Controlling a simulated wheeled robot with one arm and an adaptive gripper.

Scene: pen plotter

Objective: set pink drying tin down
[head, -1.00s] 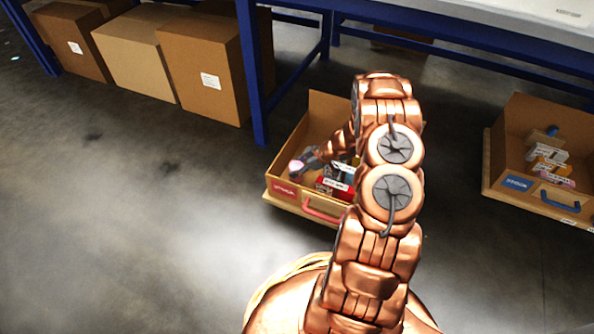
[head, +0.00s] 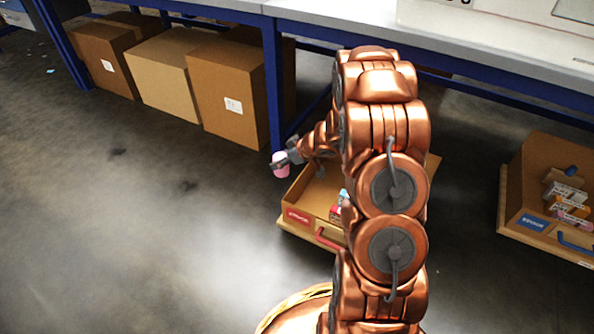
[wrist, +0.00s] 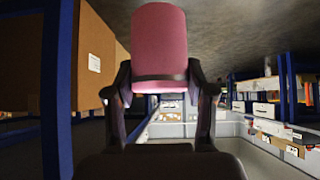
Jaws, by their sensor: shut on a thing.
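The pink tin (head: 281,165) is a small cylinder, held in my gripper (head: 287,159) in the head view. My gripper is shut on it and holds it up at the left side of the open drawer-like box with the red handle, at about the height of its rim. In the wrist view the pink tin (wrist: 160,48) fills the top middle, gripped at its lower end between the two fingers (wrist: 160,88). Its far side is hidden.
The open cardboard box (head: 299,217) with a red handle holds several small items, partly hidden by my arm. A similar box (head: 533,222) with a blue handle stands at right. Large cartons (head: 226,122) stand under the blue-framed bench (head: 310,30). The floor at left is clear.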

